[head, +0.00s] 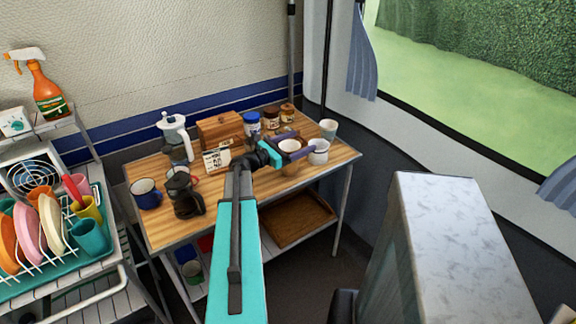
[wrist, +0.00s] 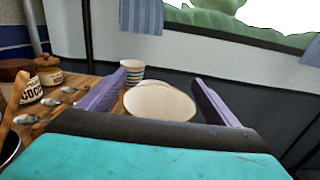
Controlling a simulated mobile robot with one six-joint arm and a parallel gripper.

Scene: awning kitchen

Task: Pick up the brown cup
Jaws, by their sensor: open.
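The brown cup (head: 289,161) stands on the wooden table top near its right end, showing a pale inside and a tan outer wall. In the wrist view, a pale cup with a brown rim (wrist: 158,104) lies between the fingers, its lower part hidden by my gripper's body. My gripper (head: 299,142) is open at the cup, with one purple finger passing across it in the head view. In the wrist view, the fingers (wrist: 160,78) are spread to either side of the cup. I cannot tell whether either finger touches it.
A white mug (head: 320,154) stands close on the right and a striped cup (head: 328,128) behind. Jars (head: 271,119), a wooden box (head: 220,128) and a glass coffee pot (head: 185,197) are on the table. A window wall bounds the right.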

